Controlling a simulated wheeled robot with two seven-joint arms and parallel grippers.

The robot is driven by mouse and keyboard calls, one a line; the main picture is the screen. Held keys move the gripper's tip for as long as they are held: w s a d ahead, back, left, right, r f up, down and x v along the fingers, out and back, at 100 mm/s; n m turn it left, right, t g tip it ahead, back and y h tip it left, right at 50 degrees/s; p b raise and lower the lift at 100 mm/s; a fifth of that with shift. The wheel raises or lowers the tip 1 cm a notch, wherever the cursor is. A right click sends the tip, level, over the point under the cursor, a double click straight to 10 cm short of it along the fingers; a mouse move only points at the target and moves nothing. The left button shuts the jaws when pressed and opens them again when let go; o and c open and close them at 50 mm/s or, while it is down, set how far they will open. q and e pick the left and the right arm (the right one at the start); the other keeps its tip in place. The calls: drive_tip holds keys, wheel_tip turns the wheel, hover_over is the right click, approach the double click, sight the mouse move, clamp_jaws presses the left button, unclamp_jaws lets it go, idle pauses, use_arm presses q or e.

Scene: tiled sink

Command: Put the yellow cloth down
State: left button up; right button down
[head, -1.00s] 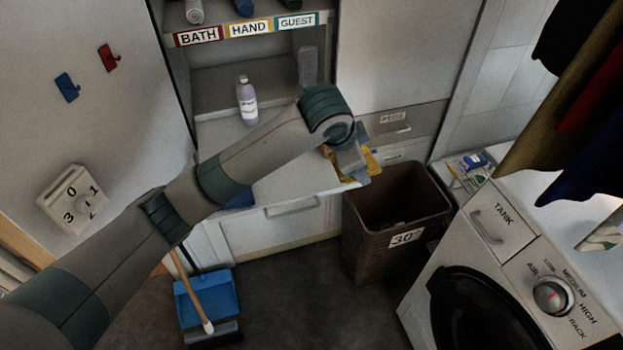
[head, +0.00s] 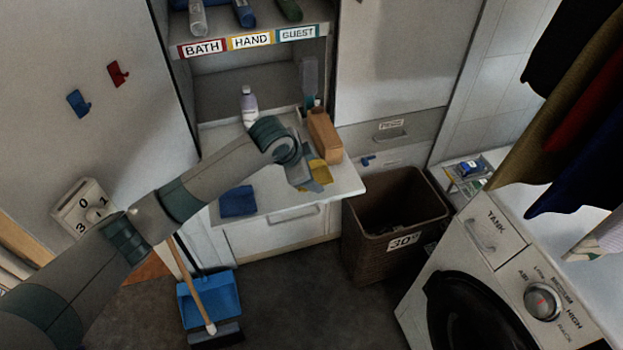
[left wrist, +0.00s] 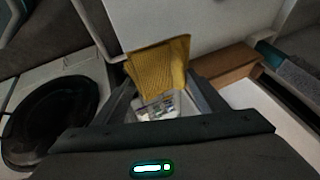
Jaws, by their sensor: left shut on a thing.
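The yellow cloth (head: 320,171) is in my left gripper (head: 314,181), above the right part of the white counter in the head view. In the left wrist view the cloth (left wrist: 160,66) hangs between the fingers of the left gripper (left wrist: 160,98), which is shut on it. My gripper hides part of the cloth in the head view. I cannot tell whether the cloth touches the counter (head: 275,193). My right gripper is not in view.
An orange-brown box (head: 325,135) stands just behind the gripper, and a white bottle (head: 249,107) stands further left. A folded blue cloth (head: 238,201) lies at the counter's front left. A brown basket (head: 393,225) marked 30 stands right of the counter.

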use_arm(q)
drive_tip(key=shift+f+p, duration=0.3)
drive_tip(key=shift+f, duration=0.05)
wheel_tip(320, 180, down, 3)
drive_tip(key=shift+r+p, duration=0.15)
drive_tip(key=shift+p, duration=0.5)
drive_tip(key=shift+f, duration=0.25)
drive_tip(key=shift+f, duration=0.45)
drive_tip(key=shift+s+f, duration=0.2)
